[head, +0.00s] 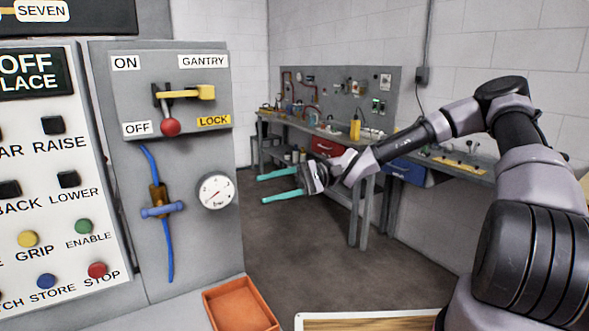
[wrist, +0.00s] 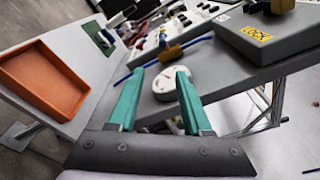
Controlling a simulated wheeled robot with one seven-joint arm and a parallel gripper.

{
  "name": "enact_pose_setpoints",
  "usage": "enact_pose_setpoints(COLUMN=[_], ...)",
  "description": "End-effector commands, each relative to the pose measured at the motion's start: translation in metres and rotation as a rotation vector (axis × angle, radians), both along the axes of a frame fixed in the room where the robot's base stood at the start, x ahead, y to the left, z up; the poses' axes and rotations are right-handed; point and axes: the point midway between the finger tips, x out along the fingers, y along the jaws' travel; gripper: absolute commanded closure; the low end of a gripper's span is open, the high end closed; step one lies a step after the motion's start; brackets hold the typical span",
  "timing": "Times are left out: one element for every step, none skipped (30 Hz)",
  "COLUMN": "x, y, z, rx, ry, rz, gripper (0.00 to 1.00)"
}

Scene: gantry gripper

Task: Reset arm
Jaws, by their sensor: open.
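My gripper (head: 268,187) is at the end of my arm, reaching in from the right in the head view. Its two teal fingers are apart with nothing between them. It hangs in the air to the right of the grey gantry panel. In the wrist view my gripper (wrist: 155,88) is open and points toward the panel, with the round gauge (wrist: 174,83) seen beyond and between the fingers. The gantry panel carries a red-knobbed lever (head: 170,126) near OFF and a yellow lock piece (head: 200,92).
A white control board (head: 60,235) with several buttons stands at left. A blue valve handle (head: 162,210) sits left of the gauge (head: 215,192). An orange tray (head: 240,305) lies on the front ledge. A cluttered workbench (head: 330,135) runs along the back. Floor between is clear.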

Motion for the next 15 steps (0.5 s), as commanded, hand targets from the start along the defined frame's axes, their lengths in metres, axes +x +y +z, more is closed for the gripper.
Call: enact_pose_setpoints(x=[-0.002,-0.003,-0.004,-0.004,-0.005,-0.006,-0.007,-0.008,-0.009,-0.01,-0.011,-0.013,-0.014,-0.015,-0.016], y=[0.0,-0.001,-0.001,-0.002,-0.002,-0.003,-0.004,-0.005,-0.005,-0.006,-0.007,-0.008,-0.01,-0.011,-0.014], z=[-0.002,-0.003,-0.005,-0.006,-0.008,-0.01,-0.011,-0.013,-0.015,-0.016,-0.018,-0.021,-0.023,-0.025,-0.028], rx=[-0.013,-0.022,-0.032,-0.04,-0.049,-0.06,-0.069,-0.08,-0.094,-0.104,-0.116,-0.134,-0.148,-0.164,-0.185], ry=[-0.006,-0.009,-0.013,-0.016,-0.02,-0.024,-0.028,-0.032,-0.038,-0.042,-0.048,-0.056,-0.062,-0.068,-0.078], rz=[0.006,0.007,0.011,0.013,0.016,0.019,0.022,0.025,0.029,0.032,0.037,0.041,0.044,0.048,0.054], gripper=[0.51,0.51,0.51,0.51,0.51,0.51,0.51,0.51,0.51,0.51,0.51,0.51,0.51,0.51,0.51])
